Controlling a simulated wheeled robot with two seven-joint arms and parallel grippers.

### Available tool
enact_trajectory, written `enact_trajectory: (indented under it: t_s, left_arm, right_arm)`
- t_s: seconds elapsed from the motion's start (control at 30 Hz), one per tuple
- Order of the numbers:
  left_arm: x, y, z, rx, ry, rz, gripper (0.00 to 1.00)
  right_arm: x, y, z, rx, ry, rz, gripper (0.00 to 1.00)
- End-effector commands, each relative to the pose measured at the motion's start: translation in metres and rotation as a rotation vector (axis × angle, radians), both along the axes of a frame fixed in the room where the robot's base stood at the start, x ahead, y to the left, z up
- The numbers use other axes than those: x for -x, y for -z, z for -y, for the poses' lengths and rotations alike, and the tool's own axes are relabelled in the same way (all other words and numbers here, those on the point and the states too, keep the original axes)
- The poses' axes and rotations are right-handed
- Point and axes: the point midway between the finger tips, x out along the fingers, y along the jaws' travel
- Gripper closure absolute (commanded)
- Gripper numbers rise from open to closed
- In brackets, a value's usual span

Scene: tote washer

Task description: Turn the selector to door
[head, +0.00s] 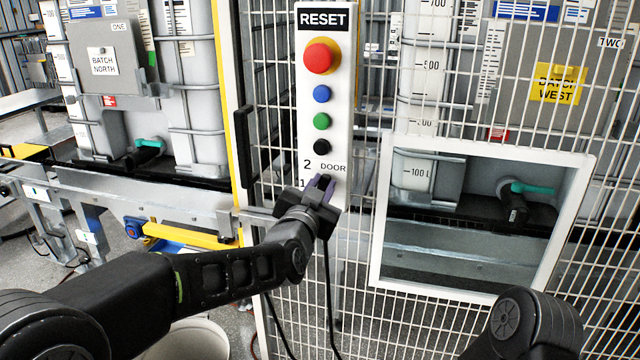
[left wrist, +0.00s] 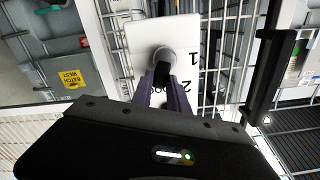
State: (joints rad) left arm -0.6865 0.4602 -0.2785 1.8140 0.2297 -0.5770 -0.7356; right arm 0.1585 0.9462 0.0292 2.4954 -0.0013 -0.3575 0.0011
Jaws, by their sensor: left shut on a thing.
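A white control panel (head: 308,112) stands upright on the mesh fence. Its selector is hidden behind my left gripper (head: 321,186) in the head view, below the labels "2" and "DOOR" (head: 333,168). In the left wrist view the selector (left wrist: 163,58) shows as a round grey base with a black handle. The purple fingers of my left gripper (left wrist: 163,97) close on the handle from both sides. The "1" and "2" show beside it, and the "DOOR" label is partly covered by a finger. I cannot tell exactly which label the handle points to. My right gripper is out of view.
Above the selector are a red reset button (head: 321,56) and blue, green and black buttons. A white-framed window (head: 378,225) is right of the panel. A black handle (head: 246,150) is on the left. A cable hangs below the panel.

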Motion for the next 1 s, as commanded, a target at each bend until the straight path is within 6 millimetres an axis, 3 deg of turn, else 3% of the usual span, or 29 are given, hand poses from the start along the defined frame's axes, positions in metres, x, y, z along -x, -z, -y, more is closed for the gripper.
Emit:
enact_trajectory:
  t_s: [0.47, 0.5, 0.7, 1.0]
  left_arm:
    - [0.0003, 0.0010, 0.0010, -0.021, 0.001, 0.006, 1.00]
    - [0.0003, 0.0010, 0.0010, -0.021, 0.001, 0.006, 0.78]
    - [0.0003, 0.0007, 0.0009, -0.019, 0.001, 0.006, 0.61]
    - [0.0009, 0.0004, 0.0005, -0.018, 0.000, 0.006, 0.58]
  right_arm:
    - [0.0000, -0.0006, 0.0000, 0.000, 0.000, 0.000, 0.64]
    - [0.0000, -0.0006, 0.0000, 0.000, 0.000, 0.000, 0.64]
    - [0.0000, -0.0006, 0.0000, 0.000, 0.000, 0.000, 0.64]
    - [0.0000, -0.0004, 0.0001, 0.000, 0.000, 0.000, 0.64]
